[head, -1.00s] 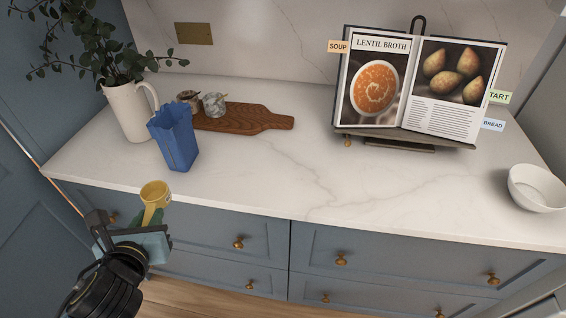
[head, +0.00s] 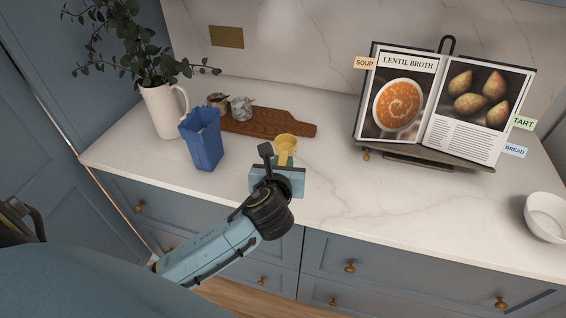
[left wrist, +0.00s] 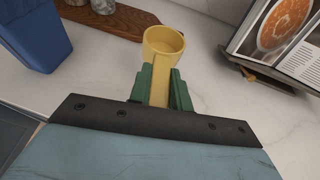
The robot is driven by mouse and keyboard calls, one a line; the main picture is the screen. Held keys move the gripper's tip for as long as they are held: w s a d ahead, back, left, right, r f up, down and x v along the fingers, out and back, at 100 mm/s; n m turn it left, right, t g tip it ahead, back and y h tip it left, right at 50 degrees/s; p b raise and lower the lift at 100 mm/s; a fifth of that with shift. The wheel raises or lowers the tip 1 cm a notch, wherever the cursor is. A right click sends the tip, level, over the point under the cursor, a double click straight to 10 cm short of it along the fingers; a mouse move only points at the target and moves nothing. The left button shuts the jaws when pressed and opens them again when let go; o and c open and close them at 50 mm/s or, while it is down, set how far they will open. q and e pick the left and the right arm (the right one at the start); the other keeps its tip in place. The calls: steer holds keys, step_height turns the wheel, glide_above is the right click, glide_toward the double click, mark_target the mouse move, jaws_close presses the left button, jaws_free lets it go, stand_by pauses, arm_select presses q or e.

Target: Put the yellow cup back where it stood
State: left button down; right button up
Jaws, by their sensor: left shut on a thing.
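The yellow cup (head: 286,143) is held by my left gripper (head: 283,160) over the counter, near the front end of the wooden board. In the left wrist view the cup (left wrist: 163,42) is upright or nearly so, with its open top showing. The green fingers of the left gripper (left wrist: 160,88) are shut on the cup's long yellow handle. I cannot tell whether the cup's base touches the counter. My right gripper is not in view.
A blue container (head: 203,140) stands left of the cup, beside a white jug (head: 162,112) with leaves. Two small jars (head: 241,108) stand on the wooden board (head: 270,122). A cookbook (head: 440,100) on a stand and a white bowl (head: 546,217) are to the right. The middle counter is clear.

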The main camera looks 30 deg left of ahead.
arm_select(q)
steer(key=shift+w+a+r+n+g+y+p, duration=0.25)
steer(key=shift+a+n+g+y+p, duration=0.1)
steer(key=shift+n+y+p, duration=0.15)
steer(key=shift+w+a+r+n+g+y+p, duration=0.25)
steer(key=shift+a+n+g+y+p, duration=0.1)
steer(key=shift+n+y, duration=0.15)
steer(key=shift+a+f, duration=0.15)
steer(key=shift+a, duration=0.05)
steer(key=shift+n+g, duration=0.3)
step_height(320, 180, down, 10)
steer(key=shift+f+b, duration=0.1)
steer(key=shift+b, duration=1)
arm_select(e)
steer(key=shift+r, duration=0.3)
arm_select(q)
steer(key=c, duration=1.3)
jaws_free()
steer(key=shift+f, duration=0.1)
